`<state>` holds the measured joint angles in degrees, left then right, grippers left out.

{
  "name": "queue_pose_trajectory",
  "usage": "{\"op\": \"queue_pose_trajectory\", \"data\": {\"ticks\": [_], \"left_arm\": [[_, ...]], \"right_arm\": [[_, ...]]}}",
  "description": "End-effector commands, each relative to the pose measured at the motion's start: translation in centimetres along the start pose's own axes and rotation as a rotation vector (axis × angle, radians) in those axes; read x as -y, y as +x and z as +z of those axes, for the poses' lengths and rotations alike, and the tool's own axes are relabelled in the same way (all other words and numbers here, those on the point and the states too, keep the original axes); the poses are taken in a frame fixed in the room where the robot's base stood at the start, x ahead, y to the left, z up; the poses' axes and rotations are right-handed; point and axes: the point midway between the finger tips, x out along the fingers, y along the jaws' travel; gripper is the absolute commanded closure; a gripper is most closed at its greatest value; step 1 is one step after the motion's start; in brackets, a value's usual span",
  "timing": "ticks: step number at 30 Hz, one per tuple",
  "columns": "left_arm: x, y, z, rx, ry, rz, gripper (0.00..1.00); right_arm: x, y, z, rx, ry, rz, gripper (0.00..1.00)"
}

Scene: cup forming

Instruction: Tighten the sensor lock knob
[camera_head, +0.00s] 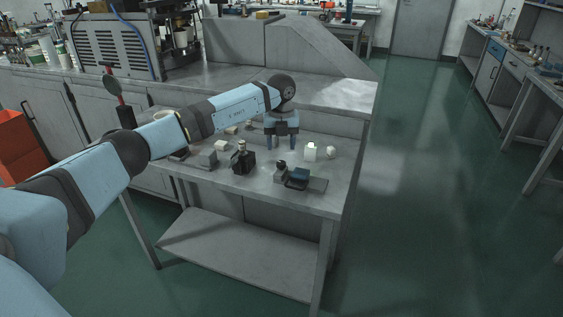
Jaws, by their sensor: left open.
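My left gripper (281,142) points down over the grey bench, its two fingers apart with nothing seen between them. In front of it, a small grey fixture with a dark knob on top (281,164) stands beside a dark blue block (298,176) on a flat plate. To the left, a black block (243,163) carries an upright metal post. I cannot tell for sure which of these parts is the sensor lock knob. The gripper appears behind both and apart from them. My right gripper is not in view.
A white block (310,151) and a small pale round piece (331,152) stand right of the gripper. A grey block (204,158) lies to the left. The grey bench (270,199) has a bare front strip. A large grey machine (110,45) stands behind left.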

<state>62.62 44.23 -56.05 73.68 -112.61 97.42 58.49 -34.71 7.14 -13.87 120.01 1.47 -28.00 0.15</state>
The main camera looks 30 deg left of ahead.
Motion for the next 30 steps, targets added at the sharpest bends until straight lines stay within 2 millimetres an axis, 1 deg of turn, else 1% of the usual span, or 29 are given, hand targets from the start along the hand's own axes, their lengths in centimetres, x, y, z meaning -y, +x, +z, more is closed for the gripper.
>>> {"op": "queue_pose_trajectory", "data": {"ticks": [1,3,6,9,14,22,23,24,29,30], "left_arm": [[0.0,1.3,-0.1,-0.002,0.000,0.001,0.43],[0.0,2.6,-0.1,-0.002,0.000,0.001,0.43],[0.0,4.2,-0.1,-0.002,0.000,0.001,0.43],[0.0,5.5,-0.1,-0.001,0.001,0.000,0.43],[0.0,6.4,0.0,0.000,0.002,-0.001,0.43],[0.0,6.5,0.0,0.000,0.002,-0.002,0.43],[0.0,6.5,0.0,0.000,0.002,-0.002,0.45],[0.0,6.5,0.0,0.000,0.002,-0.002,0.55],[0.0,6.5,0.0,0.000,0.002,-0.002,0.91],[0.0,6.5,0.0,0.000,0.002,-0.002,0.93]], "right_arm": [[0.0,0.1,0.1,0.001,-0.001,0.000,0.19],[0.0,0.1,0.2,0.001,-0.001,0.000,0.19],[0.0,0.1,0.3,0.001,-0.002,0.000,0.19],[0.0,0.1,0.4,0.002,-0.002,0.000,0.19],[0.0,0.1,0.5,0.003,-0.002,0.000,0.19],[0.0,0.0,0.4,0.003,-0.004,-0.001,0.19],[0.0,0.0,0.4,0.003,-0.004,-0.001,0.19],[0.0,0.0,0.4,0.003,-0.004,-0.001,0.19],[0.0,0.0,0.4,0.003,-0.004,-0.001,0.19],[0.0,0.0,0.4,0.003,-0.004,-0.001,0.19]]}}
